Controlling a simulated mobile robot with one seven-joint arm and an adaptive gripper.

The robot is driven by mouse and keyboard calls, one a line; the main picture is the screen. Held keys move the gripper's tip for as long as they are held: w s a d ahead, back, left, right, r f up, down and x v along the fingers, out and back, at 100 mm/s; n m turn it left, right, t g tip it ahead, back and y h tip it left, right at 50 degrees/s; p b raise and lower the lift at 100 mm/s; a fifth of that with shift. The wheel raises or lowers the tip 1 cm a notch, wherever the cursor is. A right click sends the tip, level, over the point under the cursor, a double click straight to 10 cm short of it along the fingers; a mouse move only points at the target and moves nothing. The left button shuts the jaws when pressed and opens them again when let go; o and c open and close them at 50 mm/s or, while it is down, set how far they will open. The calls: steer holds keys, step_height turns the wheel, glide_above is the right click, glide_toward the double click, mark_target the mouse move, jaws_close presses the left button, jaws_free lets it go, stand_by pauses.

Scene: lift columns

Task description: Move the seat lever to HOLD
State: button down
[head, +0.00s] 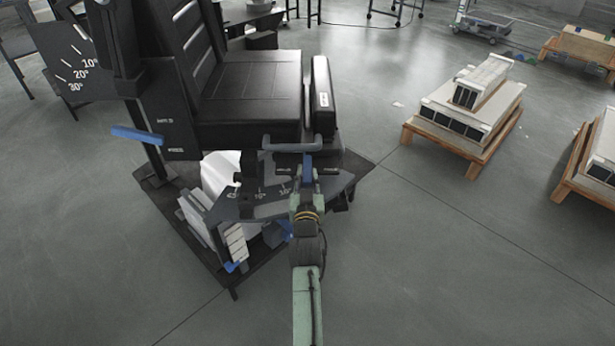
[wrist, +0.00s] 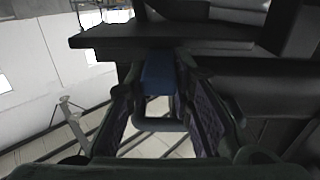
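The blue handle (head: 308,166) of a lever stands at the front edge of the black seat, in front of the seat's right side. My gripper (head: 307,184) is just below it in the head view, its fingers around the handle's lower part. In the wrist view the blue handle (wrist: 158,75) lies between the far ends of my two fingers (wrist: 159,90). I cannot tell whether both pads touch it. Beneath the seat is a dark plate with a degree scale (head: 262,197). No HOLD mark is readable.
A grey bar (head: 291,144) crosses close behind the handle, under the black seat (head: 250,95). Another blue handle (head: 137,134) sticks out at the left, beside an upright with a tilt scale (head: 75,72). Pallets with stacked blocks (head: 467,108) stand at right. The floor between is clear.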

steer(key=c, duration=1.4)
jaws_free()
steer(key=shift+s, duration=3.8)
